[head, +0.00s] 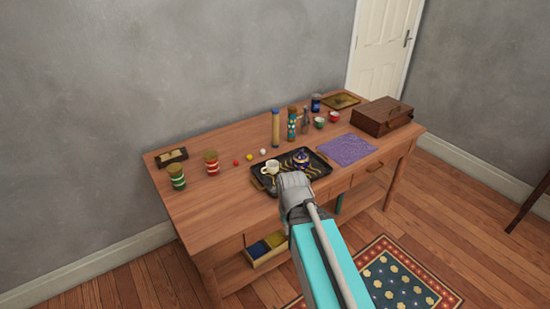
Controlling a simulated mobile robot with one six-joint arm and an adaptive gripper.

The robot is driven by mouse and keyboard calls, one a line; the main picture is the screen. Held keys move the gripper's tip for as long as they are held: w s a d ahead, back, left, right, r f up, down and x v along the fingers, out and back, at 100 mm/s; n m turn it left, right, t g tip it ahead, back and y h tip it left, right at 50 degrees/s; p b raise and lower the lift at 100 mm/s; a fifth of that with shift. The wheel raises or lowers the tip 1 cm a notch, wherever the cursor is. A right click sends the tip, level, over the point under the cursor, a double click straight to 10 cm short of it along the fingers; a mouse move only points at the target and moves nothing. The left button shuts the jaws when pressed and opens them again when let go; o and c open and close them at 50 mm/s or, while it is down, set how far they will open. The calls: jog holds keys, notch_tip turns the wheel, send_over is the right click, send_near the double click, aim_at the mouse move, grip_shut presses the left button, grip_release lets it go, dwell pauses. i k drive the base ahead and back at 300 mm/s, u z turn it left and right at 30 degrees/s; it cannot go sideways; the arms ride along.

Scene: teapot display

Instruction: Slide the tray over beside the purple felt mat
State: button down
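A dark tray (285,168) with a gold pattern lies near the front edge of the wooden table. A white cup (271,167) stands on its left part and a dark blue teapot (301,158) on its right part. The purple felt mat (346,150) lies to the right of the tray, with a narrow strip of table between them. My gripper (295,183) is at the tray's front edge and covers part of it. I see it from behind, so its fingertips are hidden and I cannot tell whether it touches or holds the tray.
A brown wooden box (382,117) stands right of the mat. A tall yellow-and-blue cylinder (275,128), a patterned canister (292,122) and small bowls (333,116) stand behind. The table's left front is clear.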

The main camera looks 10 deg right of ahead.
aim_at(318, 168)
jog(key=k, duration=1.3)
jog(key=u, duration=0.25)
jog(key=i, duration=2.25)
jog(key=z, duration=0.7)
